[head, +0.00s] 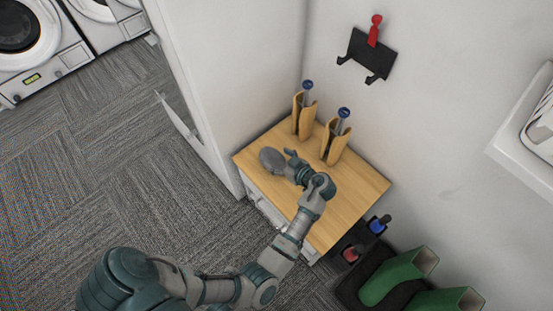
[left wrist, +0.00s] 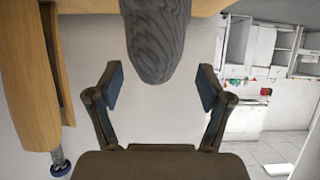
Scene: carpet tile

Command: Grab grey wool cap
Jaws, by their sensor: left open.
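The grey wool cap (head: 271,160) lies on the wooden top of a small cabinet (head: 350,190), near its left edge. In the left wrist view the cap (left wrist: 155,40) shows at top centre, grey with a wavy pattern. My left gripper (head: 291,162) is just right of the cap, low over the cabinet top. In the left wrist view its two fingers (left wrist: 161,88) are spread wide, with the cap centred ahead of them and nothing held. Whether a finger touches the cap I cannot tell. My right gripper is not in view.
Two wooden holders with blue-topped items, the left (head: 304,115) and the right (head: 335,142), stand at the cabinet's back. A black wall rack (head: 367,55) hangs above. Green boots (head: 398,275) stand at lower right. A white panel (head: 205,80) rises at left. Carpet floor is clear.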

